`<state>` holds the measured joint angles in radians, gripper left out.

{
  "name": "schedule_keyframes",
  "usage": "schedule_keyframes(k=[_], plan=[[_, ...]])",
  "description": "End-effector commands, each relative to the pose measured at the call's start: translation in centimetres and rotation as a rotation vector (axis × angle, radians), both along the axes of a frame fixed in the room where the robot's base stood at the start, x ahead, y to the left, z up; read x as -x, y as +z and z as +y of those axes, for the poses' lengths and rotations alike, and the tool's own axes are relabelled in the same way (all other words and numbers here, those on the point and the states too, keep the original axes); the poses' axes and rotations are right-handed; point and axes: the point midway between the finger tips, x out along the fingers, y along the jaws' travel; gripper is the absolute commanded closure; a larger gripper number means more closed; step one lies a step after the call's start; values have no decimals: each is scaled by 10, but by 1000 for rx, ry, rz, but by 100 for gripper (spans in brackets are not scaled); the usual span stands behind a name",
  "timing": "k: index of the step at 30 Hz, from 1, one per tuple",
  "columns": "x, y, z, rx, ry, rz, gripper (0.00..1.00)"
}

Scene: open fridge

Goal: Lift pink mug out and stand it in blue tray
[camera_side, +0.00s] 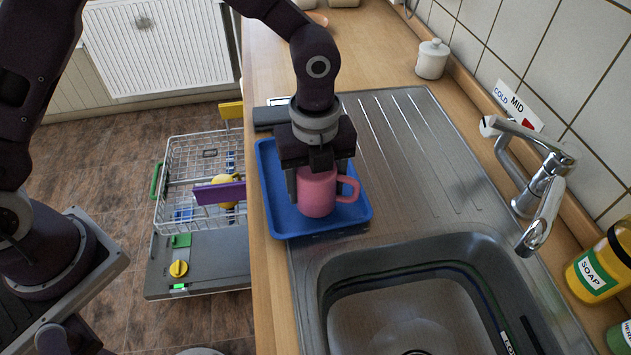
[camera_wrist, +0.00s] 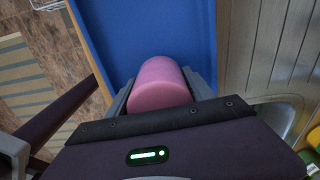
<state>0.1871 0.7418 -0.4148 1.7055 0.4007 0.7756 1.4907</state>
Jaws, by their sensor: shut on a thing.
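The pink mug (camera_side: 316,194) is upright over the front part of the blue tray (camera_side: 272,190), with its handle toward the right. My gripper (camera_side: 310,186) comes down from above and is shut on the mug. In the wrist view the mug (camera_wrist: 161,84) sits between my two fingers, with the blue tray (camera_wrist: 140,28) beyond it. I cannot tell whether the mug's base touches the tray floor. The tray lies on the counter at the left edge of the drainboard.
A steel sink (camera_side: 400,290) lies in front, with a tap (camera_side: 540,185) and a soap bottle (camera_side: 600,265) to its right. An open dishwasher rack (camera_side: 200,165) is left of and below the counter. A white jar (camera_side: 432,59) stands at the back.

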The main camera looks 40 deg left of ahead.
Motion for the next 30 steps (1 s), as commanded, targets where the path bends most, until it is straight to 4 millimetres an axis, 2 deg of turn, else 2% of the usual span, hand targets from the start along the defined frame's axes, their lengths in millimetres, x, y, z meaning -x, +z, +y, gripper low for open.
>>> schedule_keyframes(k=[30], plan=[[0, -10, 0, 1, 0, -1, 91]])
